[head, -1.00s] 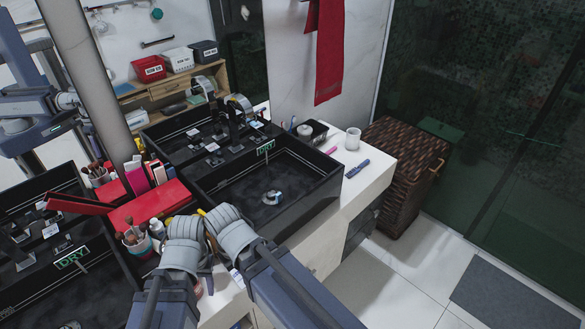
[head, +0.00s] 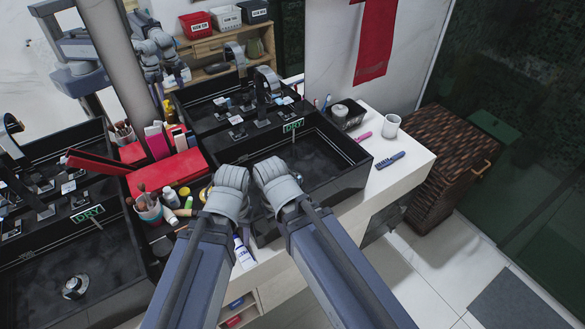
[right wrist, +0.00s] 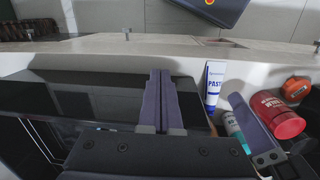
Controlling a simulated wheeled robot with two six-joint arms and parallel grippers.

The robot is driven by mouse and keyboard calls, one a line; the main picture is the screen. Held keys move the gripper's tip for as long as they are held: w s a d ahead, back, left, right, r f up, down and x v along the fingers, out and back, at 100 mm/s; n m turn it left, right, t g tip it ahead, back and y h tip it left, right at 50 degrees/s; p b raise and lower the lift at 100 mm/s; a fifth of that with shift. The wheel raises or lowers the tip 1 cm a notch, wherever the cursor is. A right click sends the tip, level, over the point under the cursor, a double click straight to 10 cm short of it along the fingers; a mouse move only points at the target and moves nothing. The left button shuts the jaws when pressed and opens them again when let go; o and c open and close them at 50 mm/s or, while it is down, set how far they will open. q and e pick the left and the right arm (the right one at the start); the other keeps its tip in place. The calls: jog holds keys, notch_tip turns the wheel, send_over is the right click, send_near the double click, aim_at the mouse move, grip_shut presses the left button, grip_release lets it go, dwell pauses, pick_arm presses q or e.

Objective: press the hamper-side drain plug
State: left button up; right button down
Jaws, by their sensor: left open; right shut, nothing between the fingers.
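The hamper-side sink is the black rectangular basin (head: 318,160) on the right of the counter, nearest the wicker hamper (head: 450,160). Its drain plug does not show now; my right gripper and arm cover part of the basin floor. My left gripper (head: 229,188) is open at the basin's front left corner, above the counter items. My right gripper (head: 275,178) is beside it, over the basin's front part. In the right wrist view its fingers (right wrist: 162,100) are shut together with nothing between them.
The other sink (head: 110,255), with its round drain plug (head: 75,287), is at the left. A red box (head: 165,172), a brush cup (head: 148,210) and a toothpaste tube (right wrist: 214,85) crowd the counter between. A blue comb (head: 390,160) and a white cup (head: 391,125) are at the right.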

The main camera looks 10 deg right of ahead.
jog(key=w+d+r+p, duration=0.3)
jog(key=w+r+p, duration=0.1)
jog(key=r, duration=0.1)
pick_arm(q)
notch_tip(320, 180, up, 9)
jog(key=p, duration=0.4)
jog(key=shift+r, duration=0.2)
pick_arm(e)
notch_tip(320, 180, up, 4)
jog(key=r+n+t, duration=0.1)
jog(key=n, duration=1.8)
send_over(292, 175)
jog(key=s, duration=0.2)
jog(key=shift+w+a+f+y, duration=0.1)
jog(key=shift+a+f+y, duration=0.2)
jog(key=shift+a, duration=0.1)
pick_arm(q)
jog(key=shift+f, duration=0.1)
notch_tip(292, 175, down, 14)
jog(key=b, duration=1.3)
jog(key=shift+b, duration=0.3)
pick_arm(e)
jog(key=f, duration=0.4)
jog(key=w+f, duration=0.1)
jog(key=f, duration=0.9)
jog(key=shift+w+d, duration=0.25)
jog(key=shift+d, duration=0.1)
